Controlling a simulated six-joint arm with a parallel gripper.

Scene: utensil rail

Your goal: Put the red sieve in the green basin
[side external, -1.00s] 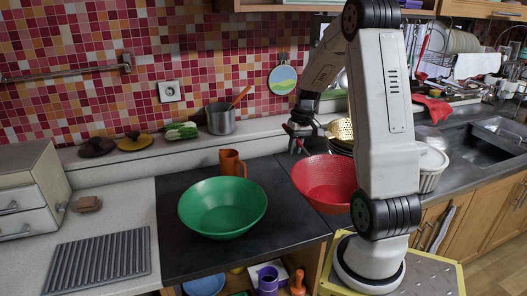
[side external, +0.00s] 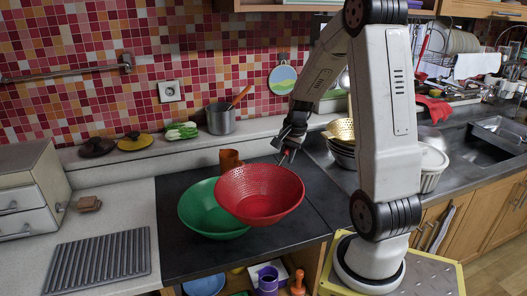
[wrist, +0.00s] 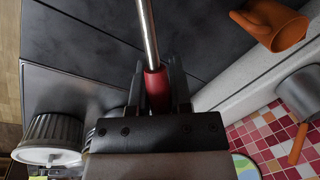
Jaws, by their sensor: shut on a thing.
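The red sieve (side external: 262,196) hangs in the air in the side view, overlapping the right part of the green basin (side external: 197,220). The basin sits on the dark counter panel. My gripper (side external: 287,154) is shut on the sieve's handle, above and right of the sieve's bowl. In the wrist view the red grip (wrist: 156,90) of the sieve's handle is between the fingers, and its metal rod runs up out of the frame. The sieve's bowl and the basin are not in the wrist view. How high the sieve is above the basin is hard to tell.
An orange mug (side external: 230,159) stands just behind the basin, partly hidden by the sieve. A pot (side external: 220,120) stands on the ledge behind. A ribbed grey mat (side external: 100,258) lies at left. Bowls and a colander (side external: 341,131) stand right of my gripper.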

